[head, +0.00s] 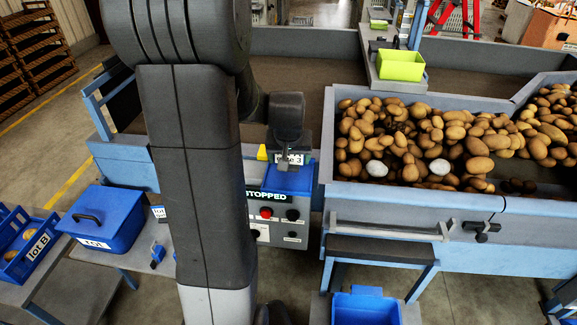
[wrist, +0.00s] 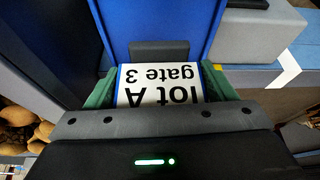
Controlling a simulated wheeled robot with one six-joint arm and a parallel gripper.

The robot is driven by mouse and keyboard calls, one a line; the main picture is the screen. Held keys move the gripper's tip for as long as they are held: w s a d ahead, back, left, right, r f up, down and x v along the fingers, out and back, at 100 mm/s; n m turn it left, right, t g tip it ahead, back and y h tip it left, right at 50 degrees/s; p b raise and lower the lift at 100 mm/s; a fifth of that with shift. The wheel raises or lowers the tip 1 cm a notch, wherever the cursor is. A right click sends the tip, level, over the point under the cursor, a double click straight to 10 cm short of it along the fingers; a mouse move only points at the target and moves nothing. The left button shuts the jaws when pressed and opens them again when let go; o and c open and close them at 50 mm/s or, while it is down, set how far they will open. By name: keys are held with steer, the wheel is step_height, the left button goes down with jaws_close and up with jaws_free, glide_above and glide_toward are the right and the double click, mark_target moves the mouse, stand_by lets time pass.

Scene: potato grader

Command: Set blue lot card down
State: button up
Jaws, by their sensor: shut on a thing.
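The blue lot card (wrist: 160,88) has a white face reading "lot A gate 3", upside down in the wrist view, with blue at its edges. My gripper (wrist: 160,98) is shut on it, with green fingertips at its left and right sides. In the head view my gripper (head: 287,148) is above the grey control box, and part of the card's white label (head: 291,158) shows below it. A blue surface (wrist: 160,18) with a grey block (wrist: 160,50) lies just beyond the card. I cannot tell whether the card touches it.
The control box (head: 280,235) carries a "STOPPED" sign and a red button (head: 266,212). A potato-filled bin (head: 340,192) stands right. A lidded blue box (head: 105,222) and a "lot B" crate (head: 32,252) stand left. My arm hides the middle left.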

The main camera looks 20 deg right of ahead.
steer(key=shift+f, duration=1.75)
steer(key=shift+f, duration=0.1)
steer(key=shift+f, duration=0.15)
steer(key=o, duration=0.7)
steer(key=shift+r, duration=0.45)
steer(key=v, duration=1.1)
steer(key=shift+s+r, duration=0.2)
steer(key=shift+r, duration=0.05)
